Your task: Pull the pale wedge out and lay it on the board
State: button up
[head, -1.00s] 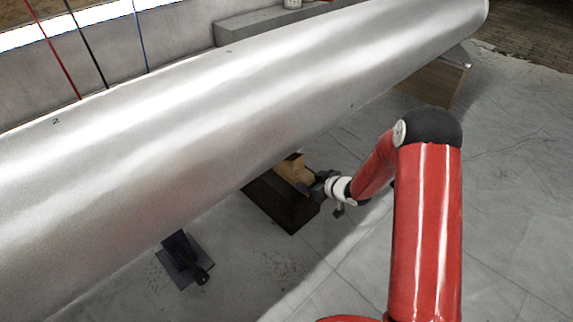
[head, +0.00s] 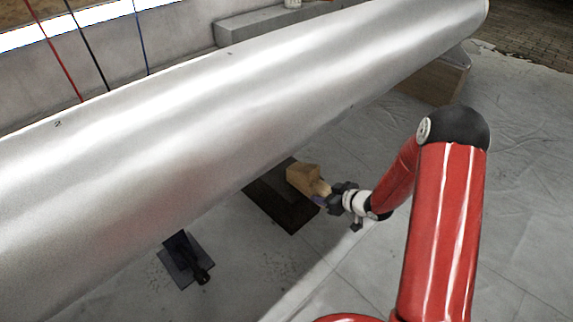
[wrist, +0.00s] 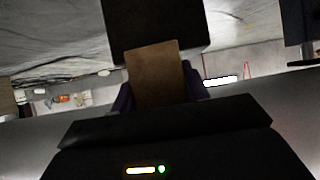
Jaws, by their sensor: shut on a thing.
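The pale wedge (head: 302,177) is a tan wooden block in front of the big silver cylinder's lower edge, clear of it in the head view. My gripper (head: 324,194) is shut on its near end. In the wrist view the wedge (wrist: 155,72) sits between the two purplish fingers of my gripper (wrist: 158,94). A dark flat board (head: 288,217) lies on the floor beneath the wedge in the head view, its far part hidden by the cylinder. I cannot tell whether the wedge touches it. A dark slab, seemingly the board (wrist: 180,20), shows beyond the wedge in the wrist view.
The large silver cylinder (head: 230,100) spans the scene above the floor. A wooden block (head: 432,82) is under its far right end. A dark plate with a black upright part (head: 188,262) stands at lower left. Bare sheeted floor (head: 520,160) lies to the right.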

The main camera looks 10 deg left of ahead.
jog(key=s+d, duration=0.4)
jog(key=d, duration=0.1)
jog(key=shift+r+p, duration=0.2)
jog(key=shift+p, duration=0.25)
dwell(0.4)
